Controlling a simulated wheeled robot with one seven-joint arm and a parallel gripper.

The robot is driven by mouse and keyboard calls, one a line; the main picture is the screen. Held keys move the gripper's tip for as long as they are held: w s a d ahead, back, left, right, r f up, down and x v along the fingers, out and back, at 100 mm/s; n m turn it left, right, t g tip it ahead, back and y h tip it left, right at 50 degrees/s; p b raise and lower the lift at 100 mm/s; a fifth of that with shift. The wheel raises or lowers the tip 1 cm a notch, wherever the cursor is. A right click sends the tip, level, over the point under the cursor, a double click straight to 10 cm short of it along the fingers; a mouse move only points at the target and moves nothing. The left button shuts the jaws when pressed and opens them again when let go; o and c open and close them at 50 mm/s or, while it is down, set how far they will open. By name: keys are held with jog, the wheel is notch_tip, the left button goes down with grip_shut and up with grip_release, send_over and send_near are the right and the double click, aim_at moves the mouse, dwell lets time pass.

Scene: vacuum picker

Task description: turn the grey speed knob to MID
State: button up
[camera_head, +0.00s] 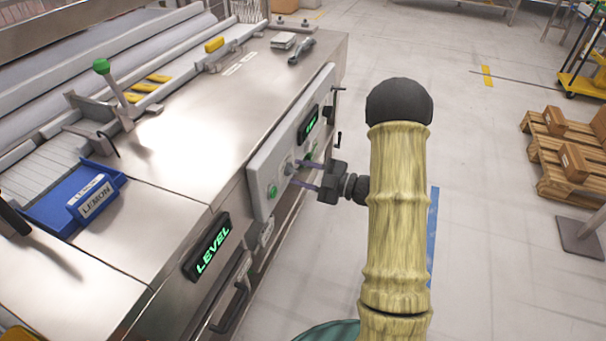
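The grey speed knob (289,168) is on the light grey control panel (262,166) on the machine's side. It is small and partly hidden by my fingers, so its pointer and any MID mark cannot be read. My gripper (295,173) reaches in from the right, level with the knob. Its two thin purple-grey fingers are spread apart, with the tips at or very near the knob. I cannot tell whether they touch it.
A small green-lit display (308,123) is above right, and a LEVEL display (206,247) is lower left. A blue LEMON tray (62,207) is on the machine. Open floor lies right, with a pallet (560,150) beyond.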

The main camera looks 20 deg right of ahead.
grip_shut()
jog(key=shift+r+m+p, duration=0.1)
jog(key=shift+m+p, duration=0.2)
jog(key=shift+p, duration=0.1)
jog(key=m+p, duration=0.4)
jog(key=p, duration=0.1)
jog(key=shift+r+m, duration=0.15)
jog(key=shift+m, duration=0.25)
jog(key=shift+f+m+p, duration=0.25)
jog(key=shift+m+p, duration=1.25)
jog(key=shift+m, duration=0.3)
grip_release()
